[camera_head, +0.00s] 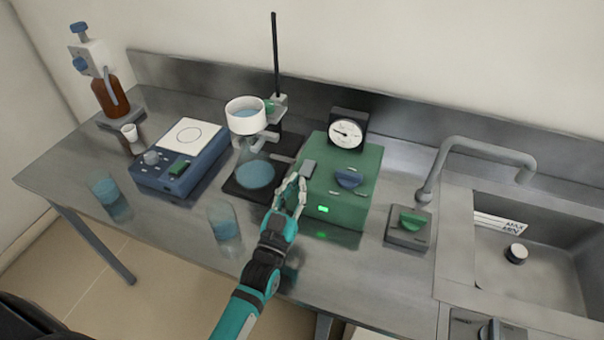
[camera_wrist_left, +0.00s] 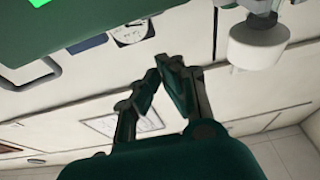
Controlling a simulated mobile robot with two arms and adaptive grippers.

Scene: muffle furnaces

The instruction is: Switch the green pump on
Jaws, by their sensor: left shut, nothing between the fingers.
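The green pump (camera_head: 342,192) stands on the steel bench, with a round gauge (camera_head: 346,133) at its back, a blue knob (camera_head: 349,178) on top and a grey block (camera_head: 308,168) at its top left edge. A small light (camera_head: 323,209) on its front glows bright green. My left gripper (camera_head: 297,184) is shut and empty, close to the pump's left front edge; whether it touches is unclear. In the left wrist view the shut fingers (camera_wrist_left: 165,72) point toward the pump's green underside or face (camera_wrist_left: 95,20) at the top. My right gripper is not in view.
A filter stand with a white funnel (camera_head: 246,115) and a flask (camera_head: 255,172) is just left of the pump. Glass beakers (camera_head: 223,222) and a blue stirrer (camera_head: 175,178) stand further left. A valve box (camera_head: 409,226) and sink (camera_head: 540,262) lie right.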

